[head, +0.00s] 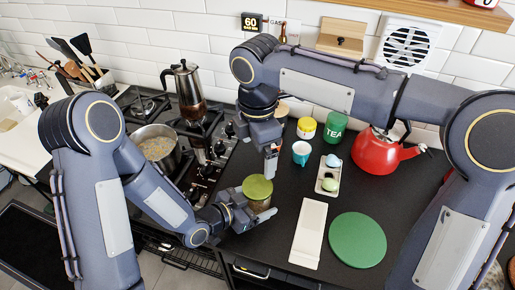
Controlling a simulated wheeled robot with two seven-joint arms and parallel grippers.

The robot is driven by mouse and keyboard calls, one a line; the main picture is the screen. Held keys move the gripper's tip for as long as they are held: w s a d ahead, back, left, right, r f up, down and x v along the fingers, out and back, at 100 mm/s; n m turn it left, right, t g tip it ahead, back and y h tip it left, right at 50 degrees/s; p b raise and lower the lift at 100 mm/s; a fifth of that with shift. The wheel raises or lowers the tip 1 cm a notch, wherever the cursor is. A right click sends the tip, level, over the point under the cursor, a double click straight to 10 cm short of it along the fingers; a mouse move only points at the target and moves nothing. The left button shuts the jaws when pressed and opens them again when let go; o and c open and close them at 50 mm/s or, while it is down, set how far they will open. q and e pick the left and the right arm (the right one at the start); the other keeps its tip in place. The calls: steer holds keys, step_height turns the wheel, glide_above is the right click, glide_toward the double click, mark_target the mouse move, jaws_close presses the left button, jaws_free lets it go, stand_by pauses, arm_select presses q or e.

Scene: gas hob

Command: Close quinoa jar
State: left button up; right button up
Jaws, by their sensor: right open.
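The quinoa jar (262,204) is near the front of the black counter, just right of the hob. An olive-green round lid (257,187) sits at its top; I cannot tell whether it is fully seated. My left gripper (258,209) reaches in from the left, low at the jar, with its fingers around the jar body and hiding much of it. My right gripper (270,164) points down just above and behind the lid, open, with nothing visible between its fingers.
A pot (157,146) and a moka pot (187,90) stand on the hob. A teal mug (301,153), green tea tin (336,126), red kettle (380,152), egg tray (328,176), white board (309,232) and green round mat (357,240) occupy the counter to the right.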

arm_select(q)
steer(key=shift+o, duration=1.4)
steer(key=shift+a, duration=0.15)
steer(key=v, duration=0.7)
steer(key=shift+s+a+r+b, duration=0.2)
steer(key=shift+s+b, duration=0.05)
steer(key=shift+b, duration=0.1)
